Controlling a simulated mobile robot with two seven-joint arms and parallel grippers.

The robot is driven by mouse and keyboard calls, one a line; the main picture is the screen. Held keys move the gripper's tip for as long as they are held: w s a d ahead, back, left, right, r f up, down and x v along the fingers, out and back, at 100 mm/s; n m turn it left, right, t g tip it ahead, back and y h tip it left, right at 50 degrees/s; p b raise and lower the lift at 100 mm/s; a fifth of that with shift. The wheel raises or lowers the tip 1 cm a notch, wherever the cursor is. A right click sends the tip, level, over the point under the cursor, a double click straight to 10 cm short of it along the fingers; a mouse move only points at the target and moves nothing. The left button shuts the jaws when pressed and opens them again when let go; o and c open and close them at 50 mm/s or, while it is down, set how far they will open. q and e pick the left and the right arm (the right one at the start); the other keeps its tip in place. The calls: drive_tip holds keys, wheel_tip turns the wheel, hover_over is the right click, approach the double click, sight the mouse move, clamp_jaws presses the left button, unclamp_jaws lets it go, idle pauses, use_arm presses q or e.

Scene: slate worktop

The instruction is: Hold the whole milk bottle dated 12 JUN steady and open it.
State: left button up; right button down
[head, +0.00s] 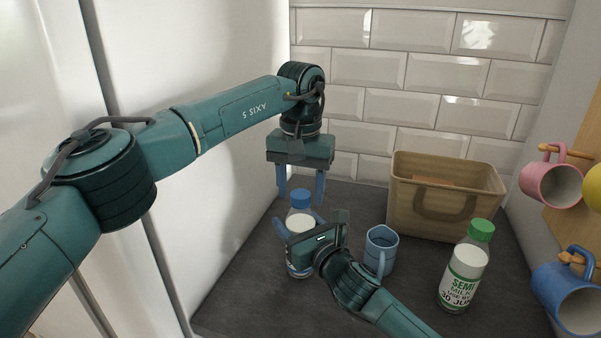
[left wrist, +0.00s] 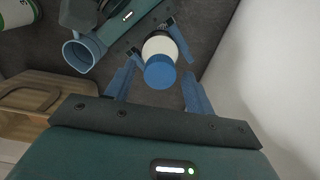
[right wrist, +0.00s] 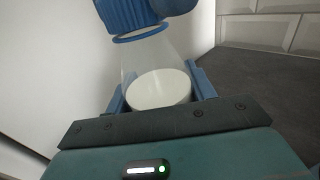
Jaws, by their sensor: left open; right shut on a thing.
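A milk bottle (head: 300,222) with a blue cap (head: 300,196) stands upright on the worktop near the left wall. Its label is mostly hidden behind my right gripper, and I cannot read its date. My right gripper (head: 297,226) is shut around the bottle's body; the right wrist view shows the white milk (right wrist: 158,90) between its fingers. My left gripper (head: 301,203) points down above the bottle, open, one finger on each side of the cap. In the left wrist view the cap (left wrist: 160,72) lies between the open fingers with gaps on both sides.
A green-capped bottle (head: 463,268) labelled semi milk, 30 JUN, stands at right. A blue mug (head: 381,250) is close beside my right gripper. A tan basket (head: 445,200) stands at the back. Pink (head: 549,185) and blue (head: 570,300) mugs hang on the right.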

use_arm(q)
drive_tip(key=shift+f, duration=0.1)
drive_tip(key=shift+c, duration=0.5)
drive_tip(key=c, duration=0.9)
drive_tip(key=o, duration=1.1)
drive_tip(key=shift+c, duration=0.2)
